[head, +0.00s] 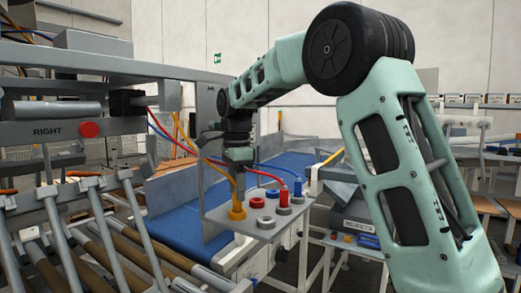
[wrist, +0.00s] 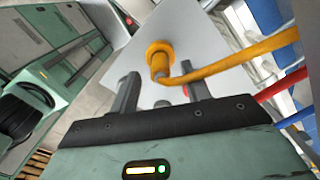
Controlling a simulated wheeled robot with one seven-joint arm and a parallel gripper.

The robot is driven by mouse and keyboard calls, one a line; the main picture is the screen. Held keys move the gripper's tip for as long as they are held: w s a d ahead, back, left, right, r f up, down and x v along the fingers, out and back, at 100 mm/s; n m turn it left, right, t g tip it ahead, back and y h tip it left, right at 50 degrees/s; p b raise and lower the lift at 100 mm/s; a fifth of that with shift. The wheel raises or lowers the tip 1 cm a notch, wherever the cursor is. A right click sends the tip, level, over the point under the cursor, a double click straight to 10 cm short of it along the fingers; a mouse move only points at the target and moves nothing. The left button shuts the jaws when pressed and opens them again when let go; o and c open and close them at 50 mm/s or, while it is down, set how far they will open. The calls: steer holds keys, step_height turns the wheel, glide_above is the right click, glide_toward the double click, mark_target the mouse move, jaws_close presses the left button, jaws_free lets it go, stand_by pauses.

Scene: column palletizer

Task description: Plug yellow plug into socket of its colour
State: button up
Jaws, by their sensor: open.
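The yellow plug (head: 238,197) stands upright on the grey panel, its lower end at a wider yellow ring, the yellow socket (head: 237,213). In the wrist view the plug (wrist: 160,68) points out of the yellow ring (wrist: 154,47), and its yellow cable leads off to the right. The plug appears seated in the ring, though the depth of the fit is hidden. My gripper (head: 238,172) is above the plug. In the wrist view my gripper (wrist: 163,88) has its two fingers apart, with the plug ahead of the gap and nothing clamped between them.
The grey panel (head: 218,212) also bears a red plug (head: 284,195), a blue plug (head: 298,187) and several grey or coloured rings right of the yellow plug. Red and blue cables run close by. A blue conveyor (head: 190,235) passes behind and left; a roller rack lies farther left.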

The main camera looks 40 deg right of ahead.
step_height(320, 180, up, 3)
steer(key=shift+f+p, duration=0.1)
steer(key=shift+p, duration=0.65)
steer(key=s+d+r+b, duration=0.3)
steer(key=s+r+b, duration=0.1)
steer(key=s, duration=0.4)
step_height(320, 180, down, 9)
steer(key=p, duration=0.3)
steer(key=shift+s+f, duration=0.1)
steer(key=shift+b, duration=0.35)
step_height(320, 180, up, 15)
steer(key=b, duration=0.3)
steer(key=shift+s+a+f, duration=0.2)
steer(key=shift+s, duration=0.1)
